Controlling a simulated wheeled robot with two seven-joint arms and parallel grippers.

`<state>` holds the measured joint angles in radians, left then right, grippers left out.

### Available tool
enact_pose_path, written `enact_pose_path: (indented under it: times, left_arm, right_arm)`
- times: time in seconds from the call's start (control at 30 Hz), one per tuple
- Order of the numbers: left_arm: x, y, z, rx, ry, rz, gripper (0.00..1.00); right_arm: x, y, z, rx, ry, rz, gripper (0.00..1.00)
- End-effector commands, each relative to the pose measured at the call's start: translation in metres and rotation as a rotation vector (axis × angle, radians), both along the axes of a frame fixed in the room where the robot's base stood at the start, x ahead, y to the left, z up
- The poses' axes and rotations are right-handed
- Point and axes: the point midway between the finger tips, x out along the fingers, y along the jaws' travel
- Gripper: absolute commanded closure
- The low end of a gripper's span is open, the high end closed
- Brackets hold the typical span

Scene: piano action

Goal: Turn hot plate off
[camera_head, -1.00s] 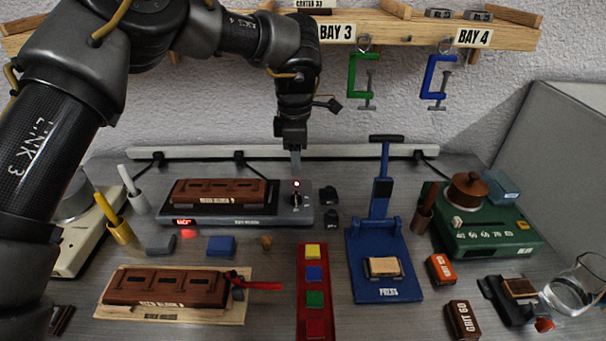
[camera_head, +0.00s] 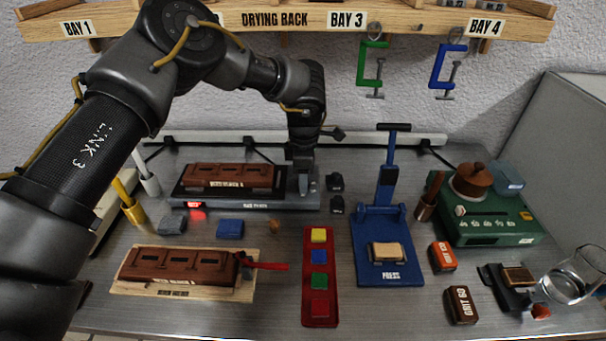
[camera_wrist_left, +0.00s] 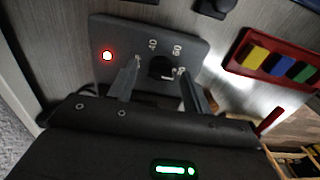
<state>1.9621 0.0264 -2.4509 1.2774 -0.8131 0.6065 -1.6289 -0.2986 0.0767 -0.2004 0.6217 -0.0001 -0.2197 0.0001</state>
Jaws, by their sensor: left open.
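The hot plate (camera_head: 255,205) is a dark grey slab at the back left of the bench with a brown block (camera_head: 230,176) on it. Its red display (camera_head: 195,205) is lit. In the left wrist view, its control panel (camera_wrist_left: 195,45) shows a lit red lamp (camera_wrist_left: 107,56) and a black knob (camera_wrist_left: 160,67) beside dial numbers such as 40 and 60. My left gripper (camera_wrist_left: 160,85) is open, with one finger on each side of the knob and gaps between. In the head view, my left gripper (camera_head: 303,185) hides the knob and lamp. My right gripper is out of view.
A blue press (camera_head: 388,225) with a tall handle stands right of the hot plate. A red tray (camera_head: 320,235) of coloured blocks is in front. A green device (camera_head: 490,210) and a glass vessel (camera_head: 570,285) stand at the right.

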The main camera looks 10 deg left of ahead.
Motion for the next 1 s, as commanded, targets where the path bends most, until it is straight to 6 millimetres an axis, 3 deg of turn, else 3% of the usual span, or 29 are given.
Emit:
enact_pose_path:
  times: [0.33,0.67,1.0]
  left_arm:
    - [0.0002,0.0003,-0.0035,0.0,-0.002,0.0,0.52]
    - [0.0001,0.0004,-0.0033,0.0,-0.001,0.0,0.95]
    - [0.0003,0.0005,-0.003,-0.001,0.0,0.059,0.95]
  right_arm:
    - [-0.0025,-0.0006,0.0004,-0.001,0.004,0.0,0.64]
    - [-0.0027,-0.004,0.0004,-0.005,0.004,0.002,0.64]
    - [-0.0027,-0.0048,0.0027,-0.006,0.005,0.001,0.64]
